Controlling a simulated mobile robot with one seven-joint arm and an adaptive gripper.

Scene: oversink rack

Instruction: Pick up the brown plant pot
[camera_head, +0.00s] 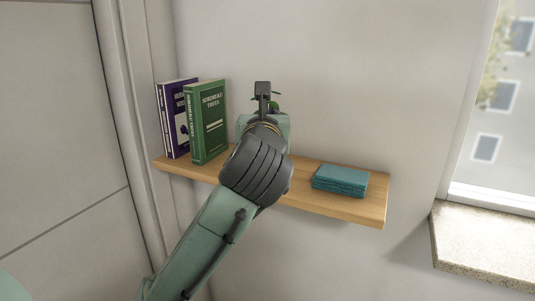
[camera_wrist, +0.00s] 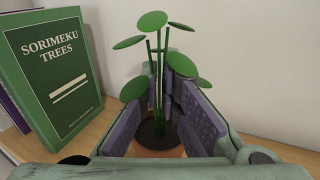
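The brown plant pot (camera_wrist: 160,153) shows in the wrist view as an orange-brown rim with dark soil, low between my fingers. Green stems with round leaves rise from it. My gripper (camera_wrist: 166,98) is open, with one purple-grey finger pad on each side of the stems. Whether either pad touches the pot is not clear, as the gripper hides most of it. In the head view my wrist covers the pot, and only bits of green leaf (camera_head: 274,97) show by the gripper.
A wooden shelf (camera_head: 312,200) on the wall carries everything. A green book (camera_head: 207,122) stands close left of my gripper, with a purple book (camera_head: 176,117) beyond it. A teal stack (camera_head: 340,180) lies at the right. A window sill (camera_head: 485,245) is further right.

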